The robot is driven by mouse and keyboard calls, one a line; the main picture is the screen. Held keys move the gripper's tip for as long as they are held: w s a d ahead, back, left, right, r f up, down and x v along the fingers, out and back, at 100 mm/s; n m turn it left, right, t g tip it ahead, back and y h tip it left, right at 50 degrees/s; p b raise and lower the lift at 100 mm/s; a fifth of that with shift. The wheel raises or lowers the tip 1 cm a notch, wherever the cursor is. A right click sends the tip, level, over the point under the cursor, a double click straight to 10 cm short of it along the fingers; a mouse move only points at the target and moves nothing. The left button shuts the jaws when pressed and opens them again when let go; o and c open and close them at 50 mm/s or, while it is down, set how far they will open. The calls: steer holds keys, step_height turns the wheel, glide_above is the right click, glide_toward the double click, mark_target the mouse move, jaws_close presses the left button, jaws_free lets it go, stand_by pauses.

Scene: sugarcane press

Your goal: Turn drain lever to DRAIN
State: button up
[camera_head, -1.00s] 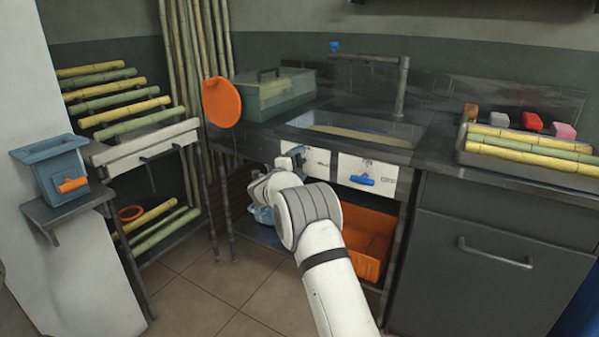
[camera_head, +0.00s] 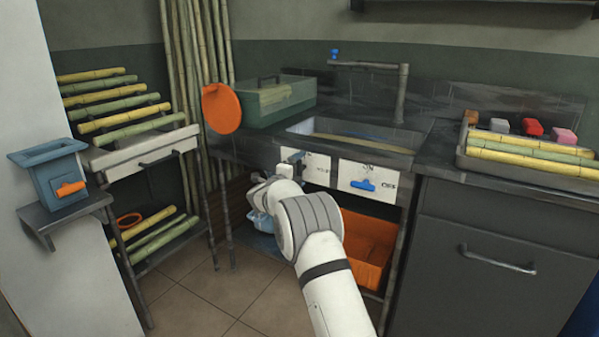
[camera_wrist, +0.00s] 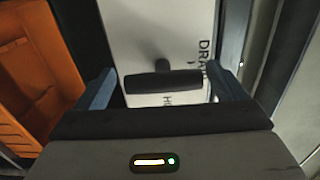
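In the wrist view a dark bar-shaped lever (camera_wrist: 163,83) stands out from a white plate (camera_wrist: 145,25). It lies crosswise in the picture. Lettering beginning "DRA" shows at its right, and partly hidden lettering below it. My gripper (camera_wrist: 163,88) is open, with one blue-grey finger on each side of the lever's ends, apart from it. In the head view my gripper (camera_head: 291,163) is at the left white panel (camera_head: 319,168) under the sink, and my arm hides most of it. The lever cannot be made out clearly there.
A second white panel with a blue lever (camera_head: 363,185) is just to the right. Below is an orange bin (camera_head: 368,243). A sink (camera_head: 350,135) is above, a dark cabinet (camera_head: 480,255) at right, and a cane rack (camera_head: 140,155) at left. Floor at lower left is clear.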

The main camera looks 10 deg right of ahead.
steer(key=shift+o, duration=0.7)
steer(key=shift+r, duration=0.1)
steer(key=shift+s+a+r, duration=0.1)
steer(key=shift+s+a, duration=0.1)
steer(key=shift+s, duration=0.05)
steer(key=p+v, duration=0.2)
steer(key=v, duration=0.5)
steer(key=shift+s, duration=0.1)
